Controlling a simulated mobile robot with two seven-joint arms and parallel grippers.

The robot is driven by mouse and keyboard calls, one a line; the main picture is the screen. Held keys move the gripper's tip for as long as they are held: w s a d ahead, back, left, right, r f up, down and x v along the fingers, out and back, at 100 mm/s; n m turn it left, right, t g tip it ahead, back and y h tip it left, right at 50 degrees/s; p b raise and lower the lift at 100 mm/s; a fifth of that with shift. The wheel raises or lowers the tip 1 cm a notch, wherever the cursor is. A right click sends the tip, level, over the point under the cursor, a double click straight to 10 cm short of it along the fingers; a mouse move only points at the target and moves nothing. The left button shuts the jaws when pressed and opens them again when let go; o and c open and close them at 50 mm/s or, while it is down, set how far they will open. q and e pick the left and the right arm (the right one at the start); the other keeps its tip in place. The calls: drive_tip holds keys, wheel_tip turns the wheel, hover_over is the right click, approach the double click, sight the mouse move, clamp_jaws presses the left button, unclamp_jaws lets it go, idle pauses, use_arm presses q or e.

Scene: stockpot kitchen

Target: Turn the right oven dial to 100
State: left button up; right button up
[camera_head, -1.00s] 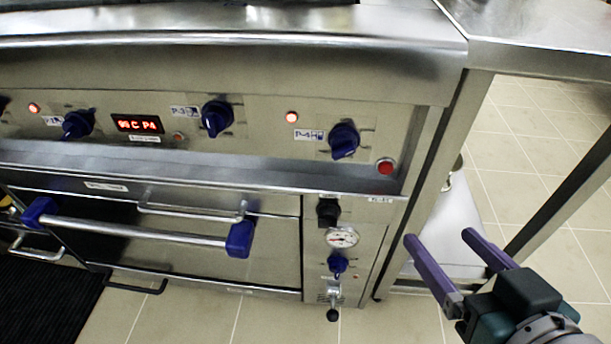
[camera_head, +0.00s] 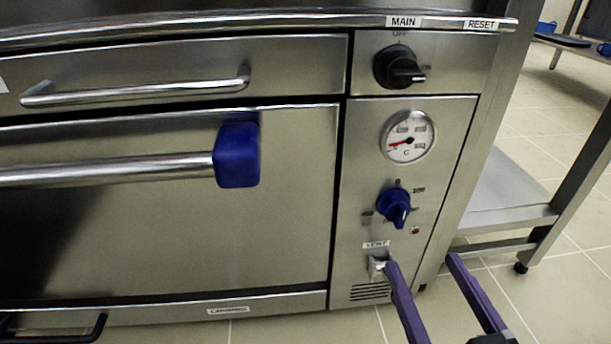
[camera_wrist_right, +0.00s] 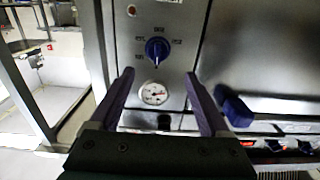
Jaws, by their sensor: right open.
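The blue oven dial (camera_head: 393,206) is on the right-hand steel panel, below a round temperature gauge (camera_head: 409,137). Its pointer end faces roughly downward in the head view; its small scale marks are too blurred to read surely. My right gripper (camera_head: 420,261) is open and empty, below the dial and apart from it. In the right wrist view, which is upside down, the dial (camera_wrist_right: 157,48) appears ahead between the open fingers of my right gripper (camera_wrist_right: 158,75). The gauge shows there too, nearer the palm.
A black main switch (camera_head: 399,67) sits above the gauge. A vent fitting (camera_head: 377,268) is below the dial, partly hidden by my finger. The oven door handle with its blue end (camera_head: 237,155) sticks out at left. A low steel shelf (camera_head: 505,190) stands at right.

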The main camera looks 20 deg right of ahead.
sight(403, 218)
drive_tip(key=b+x, duration=0.1)
drive_tip(key=x, duration=0.2)
drive_tip(key=b+x, duration=0.1)
drive_tip(key=x, duration=0.2)
drive_tip(key=b+x, duration=0.2)
drive_tip(key=x, duration=0.1)
drive_tip(key=shift+w+d, duration=0.3)
drive_tip(key=shift+d, duration=0.1)
drive_tip(key=shift+c, duration=0.3)
clamp_jaws()
